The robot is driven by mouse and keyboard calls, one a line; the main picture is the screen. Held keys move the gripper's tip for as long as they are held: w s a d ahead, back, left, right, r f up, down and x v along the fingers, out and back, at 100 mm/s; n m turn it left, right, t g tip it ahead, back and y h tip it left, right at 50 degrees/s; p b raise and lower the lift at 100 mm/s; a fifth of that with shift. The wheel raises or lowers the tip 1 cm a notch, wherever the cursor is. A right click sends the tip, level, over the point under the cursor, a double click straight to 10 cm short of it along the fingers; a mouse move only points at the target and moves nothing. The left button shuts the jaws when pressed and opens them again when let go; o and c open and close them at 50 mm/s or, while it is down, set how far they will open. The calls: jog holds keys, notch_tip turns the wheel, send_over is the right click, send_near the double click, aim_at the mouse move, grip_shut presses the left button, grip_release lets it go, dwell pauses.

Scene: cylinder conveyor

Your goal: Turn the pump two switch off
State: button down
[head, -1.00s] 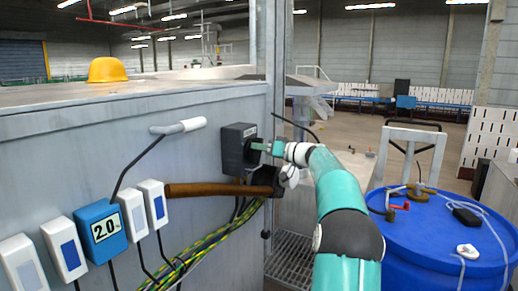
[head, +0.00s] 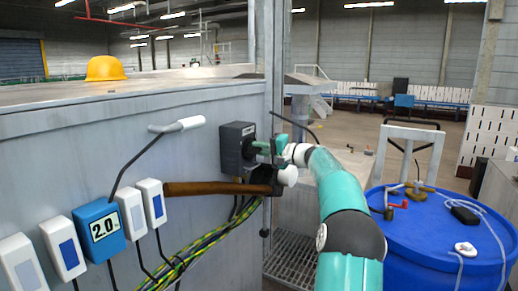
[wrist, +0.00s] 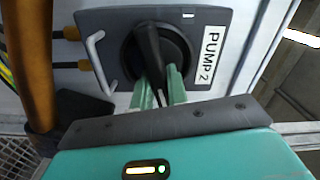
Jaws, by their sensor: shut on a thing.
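The pump two switch is a dark grey box (head: 231,148) on the metal cabinet wall. In the wrist view the box (wrist: 107,30) carries a white PUMP 2 label (wrist: 209,47) and a black rotary knob (wrist: 148,45). My gripper (head: 268,148) is at the front of the box. In the wrist view its green fingers (wrist: 158,88) are on either side of the knob's handle and shut on it. The handle looks slightly tilted in that view. The fingers hide its lower end.
A brown pipe (head: 215,189) runs along the wall just below the box. Yellow-green cables (head: 215,238) hang under it. A lever with a white grip (head: 181,124) sticks out at the left. A blue barrel (head: 430,225) stands at the right, beside my arm.

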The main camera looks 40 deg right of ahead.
jog(key=shift+f+m, duration=0.15)
jog(key=shift+m, duration=1.05)
jog(key=c, duration=1.4)
grip_release()
jog(key=shift+s, duration=0.1)
jog(key=v, duration=1.3)
jog(key=shift+s+d, duration=0.1)
jog(key=shift+s, duration=0.25)
